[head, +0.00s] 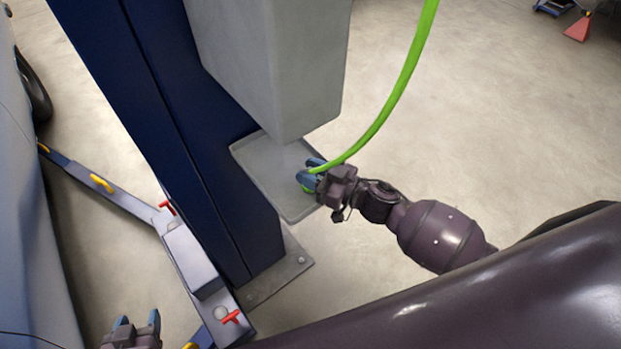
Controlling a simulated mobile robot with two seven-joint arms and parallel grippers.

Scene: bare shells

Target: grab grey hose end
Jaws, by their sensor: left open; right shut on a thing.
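A bright green hose (398,90) hangs down from the top edge and curves left to my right gripper (309,173). My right gripper is shut on the hose near its lower end, beside the grey tray. A little green shows just below the fingers; the fingers hide the rest of the end. I see no grey hose; any grey fitting on the end is hidden. My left gripper (138,323) is open and empty at the bottom left, well away from the hose.
A dark blue lift post (190,150) with a grey box (275,60) stands at centre left, with a grey tray (262,165) below the box. A lift arm (120,195) with red handles lies left. A blue car (30,220) is at the left edge.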

